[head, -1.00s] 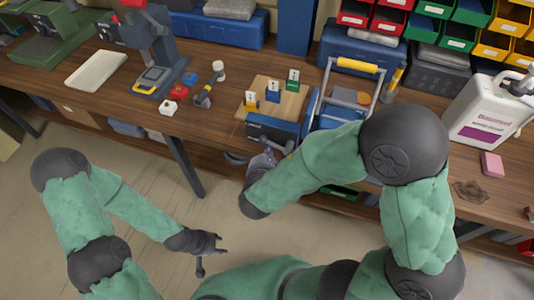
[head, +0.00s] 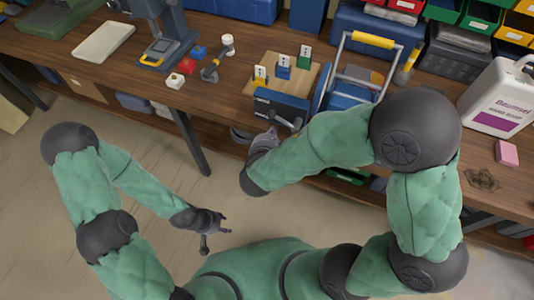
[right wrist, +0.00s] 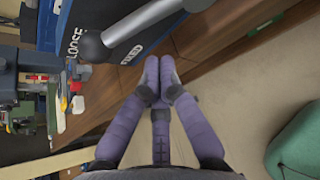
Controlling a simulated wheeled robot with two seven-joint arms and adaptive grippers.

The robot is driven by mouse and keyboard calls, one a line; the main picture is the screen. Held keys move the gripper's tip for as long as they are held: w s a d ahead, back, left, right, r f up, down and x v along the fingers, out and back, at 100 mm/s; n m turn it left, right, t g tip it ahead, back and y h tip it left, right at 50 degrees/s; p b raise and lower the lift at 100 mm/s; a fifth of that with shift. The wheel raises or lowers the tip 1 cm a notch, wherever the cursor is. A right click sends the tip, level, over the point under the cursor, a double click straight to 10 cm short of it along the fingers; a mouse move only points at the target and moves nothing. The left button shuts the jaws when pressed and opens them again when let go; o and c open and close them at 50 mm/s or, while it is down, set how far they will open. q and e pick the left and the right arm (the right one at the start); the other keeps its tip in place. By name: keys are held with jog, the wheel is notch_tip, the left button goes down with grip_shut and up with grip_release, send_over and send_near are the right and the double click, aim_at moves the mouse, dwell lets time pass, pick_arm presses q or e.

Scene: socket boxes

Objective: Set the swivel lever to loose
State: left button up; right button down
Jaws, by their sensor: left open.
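The swivel lever (right wrist: 140,25) is a grey bar with a dark ball knob (right wrist: 93,46), in front of a blue panel (right wrist: 115,12) in the right wrist view. The panel carries the words LOOSE and FIXED. In the picture the knob lies between them, nearer LOOSE; I cannot tell its exact setting. In the head view the blue panel (head: 281,104) is at the bench front. My right gripper (right wrist: 159,62) has its fingertips together, empty, below the lever in the wrist picture, apart from it. My left gripper (head: 222,222) is open and empty, over the floor away from the bench.
A wooden board (head: 293,73) with small numbered blocks stands behind the panel. A frame with a yellow handle (head: 374,40) is to the right. A white jug (head: 497,98) and a pink block (head: 507,153) are further right. The floor before the bench is clear.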

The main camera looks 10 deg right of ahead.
jog(key=f+p+v, duration=0.1)
jog(key=p+v, duration=0.3)
jog(key=v, duration=0.5)
jog(key=shift+s+a+r, duration=0.2)
jog(key=shift+s+a, duration=0.05)
jog(key=shift+s, duration=0.25)
jog(key=s+d+f+m+g, duration=0.2)
jog(key=s+f+m+g, duration=0.25)
jog(key=f, duration=0.35)
jog(key=s+d+f+m+g, duration=0.2)
jog(key=s+f+m+g, duration=0.1)
jog(key=s+f+g, duration=0.35)
jog(key=s+a+f+m+g+y, duration=0.4)
jog(key=a+f+m+y, duration=0.1)
jog(key=f+m, duration=0.15)
jog(key=w+d+f+m+t+y, duration=0.1)
jog(key=w+f+m+t+y, duration=0.1)
jog(key=m, duration=0.5)
jog(key=w+d+f+m+t+y, duration=0.1)
jog(key=w+f+m+t, duration=0.1)
jog(key=w+f+m, duration=0.3)
jog(key=f+m, duration=0.1)
jog(key=m, duration=0.2)
jog(key=shift+w+f+y+p, duration=0.25)
jog(key=shift+f+y+p, duration=0.05)
jog(key=shift+y, duration=0.1)
